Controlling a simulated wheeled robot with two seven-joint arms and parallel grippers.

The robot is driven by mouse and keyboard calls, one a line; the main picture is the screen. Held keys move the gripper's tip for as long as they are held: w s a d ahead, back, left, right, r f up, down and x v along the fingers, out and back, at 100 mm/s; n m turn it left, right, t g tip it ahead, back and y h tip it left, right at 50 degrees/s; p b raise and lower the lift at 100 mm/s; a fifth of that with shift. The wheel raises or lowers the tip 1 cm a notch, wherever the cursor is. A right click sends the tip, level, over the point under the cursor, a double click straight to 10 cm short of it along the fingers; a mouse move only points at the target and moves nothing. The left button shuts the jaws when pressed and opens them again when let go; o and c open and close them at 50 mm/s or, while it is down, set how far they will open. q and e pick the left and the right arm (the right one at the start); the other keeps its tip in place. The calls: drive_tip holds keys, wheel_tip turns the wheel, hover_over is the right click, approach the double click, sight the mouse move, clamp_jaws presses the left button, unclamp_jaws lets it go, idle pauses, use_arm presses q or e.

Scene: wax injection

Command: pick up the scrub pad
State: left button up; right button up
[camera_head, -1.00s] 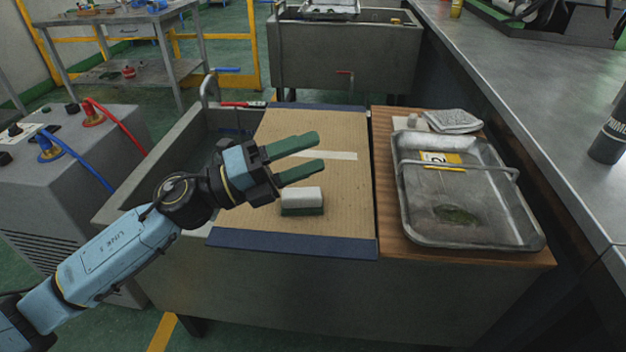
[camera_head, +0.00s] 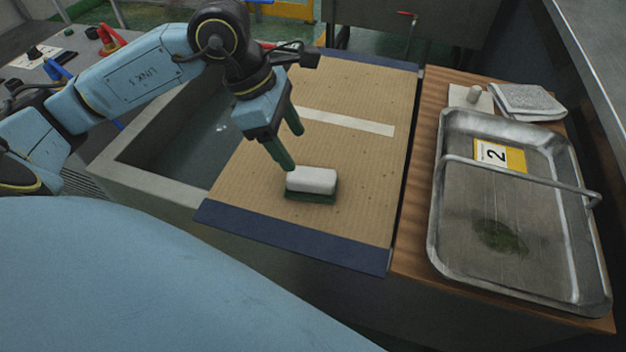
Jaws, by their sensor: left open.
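The scrub pad (camera_head: 312,182) is a small block with a white top and a dark green underside. It lies flat on the tan cardboard sheet (camera_head: 350,205). My left gripper (camera_head: 291,150) is open, with two green fingers pointing down toward the board. One fingertip is close to the pad's upper left corner; I cannot tell whether it touches. The other finger is farther back, above the board. Nothing is between the fingers. My right gripper is not in view.
A metal tray (camera_head: 465,240) with a handle bar, a yellow "2" label and a green smear stands at right on a wooden board (camera_head: 412,210). A folded cloth (camera_head: 527,102) lies behind it. A sink basin (camera_head: 190,150) opens left of the cardboard.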

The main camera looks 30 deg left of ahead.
sight(310, 174)
use_arm(q)
drive_tip(key=x, duration=0.3)
drive_tip(key=shift+d+f+b, duration=0.1)
drive_tip(key=shift+d+b, duration=0.05)
drive_tip(key=shift+b, duration=0.2)
drive_tip(key=b+x, duration=0.1)
drive_tip(key=x, duration=0.2)
drive_tip(key=shift+s+d+f, duration=0.1)
drive_tip(key=shift+d+f, duration=0.3)
drive_tip(key=shift+f, duration=0.3)
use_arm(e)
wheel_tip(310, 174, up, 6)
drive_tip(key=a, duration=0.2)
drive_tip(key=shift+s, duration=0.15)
use_arm(q)
drive_tip(key=shift+c, duration=0.2)
drive_tip(key=c, duration=1)
drive_tip(key=shift+c, duration=0.2)
drive_tip(key=shift+r, duration=0.15)
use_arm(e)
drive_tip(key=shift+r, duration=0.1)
